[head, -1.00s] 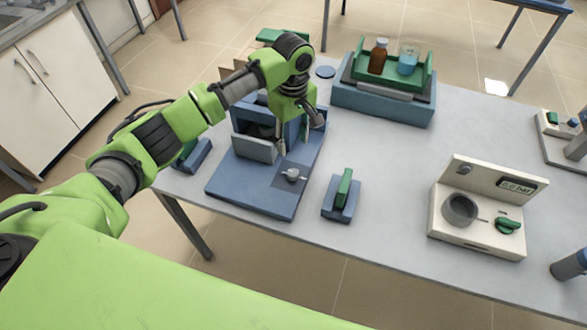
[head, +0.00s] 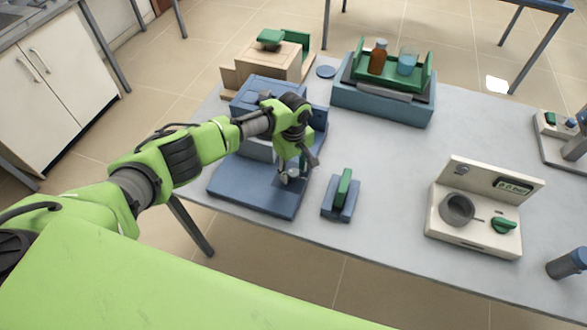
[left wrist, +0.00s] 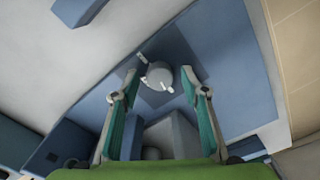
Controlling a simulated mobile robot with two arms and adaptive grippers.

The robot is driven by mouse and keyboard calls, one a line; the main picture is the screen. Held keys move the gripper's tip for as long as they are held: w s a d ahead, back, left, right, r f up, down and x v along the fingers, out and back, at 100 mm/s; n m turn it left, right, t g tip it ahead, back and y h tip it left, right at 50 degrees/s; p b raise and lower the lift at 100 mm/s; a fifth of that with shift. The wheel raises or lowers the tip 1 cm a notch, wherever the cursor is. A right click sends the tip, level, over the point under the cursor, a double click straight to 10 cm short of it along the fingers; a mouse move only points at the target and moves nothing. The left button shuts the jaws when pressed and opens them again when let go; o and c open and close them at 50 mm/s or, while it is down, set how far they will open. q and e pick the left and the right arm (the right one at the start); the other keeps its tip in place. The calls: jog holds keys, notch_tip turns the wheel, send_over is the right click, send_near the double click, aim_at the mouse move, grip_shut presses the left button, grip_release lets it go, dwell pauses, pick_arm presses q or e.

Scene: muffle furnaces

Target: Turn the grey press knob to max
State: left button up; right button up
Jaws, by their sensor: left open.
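The grey knob (left wrist: 158,77), small and round with a pale pointer mark, sits on a darker square patch of the blue device's base (head: 245,188). In the left wrist view it lies between the two fingertips, with a gap on each side. In the head view the knob is mostly hidden by my left gripper (head: 296,172), which points down over it. The left gripper (left wrist: 159,74) is open and empty. Whether its tips reach down to the knob's height I cannot tell. My right gripper is not in view.
A small blue block with a green handle (head: 343,189) stands just right of the device. A cream unit with a green knob (head: 504,226) and display stands further right. A blue box (head: 384,104) with a green tray of bottles is behind. Table between is clear.

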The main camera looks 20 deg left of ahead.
pick_arm(q)
jog(key=c, duration=1.1)
